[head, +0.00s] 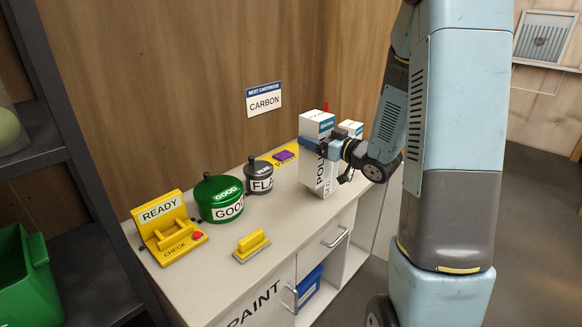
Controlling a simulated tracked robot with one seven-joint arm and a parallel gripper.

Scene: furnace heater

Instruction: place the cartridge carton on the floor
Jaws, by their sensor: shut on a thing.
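A tall white carton (312,176) with blue trim and black lettering that starts "POL" is upright at the right end of the counter. My gripper (325,147) is shut on this carton, coming from the right at its upper half. The fingers and wrist hide part of its side. I cannot tell whether its base touches the counter or is slightly above it. A second white carton (351,128) with blue trim stands just behind and to the right, partly hidden by my wrist. The floor (535,215) shows at the right.
The counter (292,215) holds a yellow READY/CHECK stand (170,228), a green GOOD pot (219,200), a dark canister (259,177) and a yellow-handled block (252,245). A CARBON sign (264,99) hangs on the wall. A dark shelf (75,240) stands left.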

